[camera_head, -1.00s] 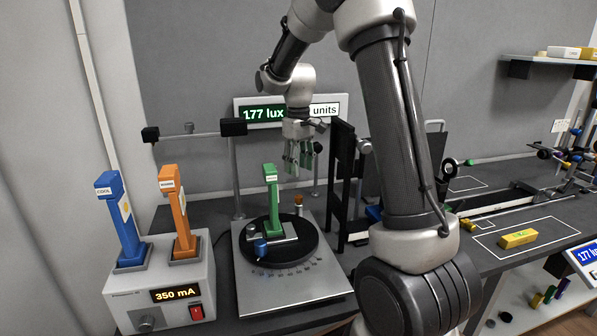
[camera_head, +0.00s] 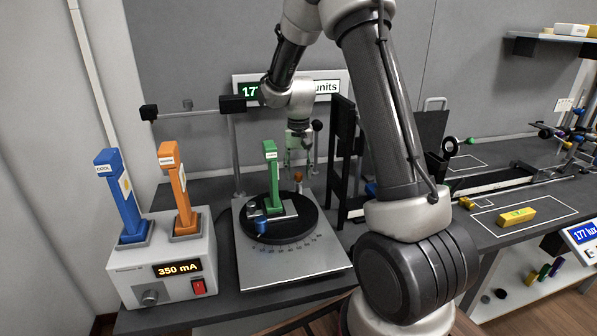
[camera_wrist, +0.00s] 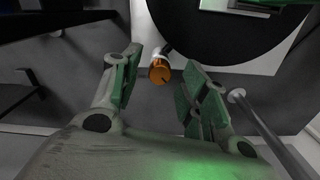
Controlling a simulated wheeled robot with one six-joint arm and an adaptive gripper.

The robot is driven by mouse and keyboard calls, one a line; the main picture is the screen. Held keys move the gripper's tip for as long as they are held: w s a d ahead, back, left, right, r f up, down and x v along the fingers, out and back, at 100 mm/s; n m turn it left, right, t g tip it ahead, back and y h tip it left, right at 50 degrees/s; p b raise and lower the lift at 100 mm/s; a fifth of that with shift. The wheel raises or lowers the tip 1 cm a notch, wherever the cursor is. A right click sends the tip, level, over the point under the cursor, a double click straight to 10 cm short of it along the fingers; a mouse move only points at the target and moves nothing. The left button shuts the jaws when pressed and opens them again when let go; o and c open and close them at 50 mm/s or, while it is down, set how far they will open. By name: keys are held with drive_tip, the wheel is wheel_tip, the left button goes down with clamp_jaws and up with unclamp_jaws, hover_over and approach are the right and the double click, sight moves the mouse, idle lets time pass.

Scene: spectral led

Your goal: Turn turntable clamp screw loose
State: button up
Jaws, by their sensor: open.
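The turntable (camera_head: 310,220) is a black disc on a light grey base plate with angle marks. The clamp screw (camera_head: 299,178) has an orange-brown knob and stands at the back right edge of the disc. In the wrist view the orange knob (camera_wrist: 160,70) shows between and beyond the fingertips, with a dark mark on its face. My gripper (camera_head: 299,160) is open and empty above and behind the screw. In the wrist view its green-padded fingers (camera_wrist: 157,82) stand apart on either side of the knob. Whether either finger touches it cannot be told.
A green LED holder (camera_head: 271,180) stands on the disc, with a blue knob (camera_head: 261,227) in front. A black frame (camera_head: 341,150) rises close right of my gripper. A metal post (camera_head: 237,165) is on the left. Blue (camera_head: 124,205) and orange (camera_head: 180,195) holders stand on the supply box.

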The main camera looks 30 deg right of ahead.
drive_tip(key=shift+f, duration=0.3)
clamp_jaws()
drive_tip(key=shift+n, duration=0.8)
unclamp_jaws()
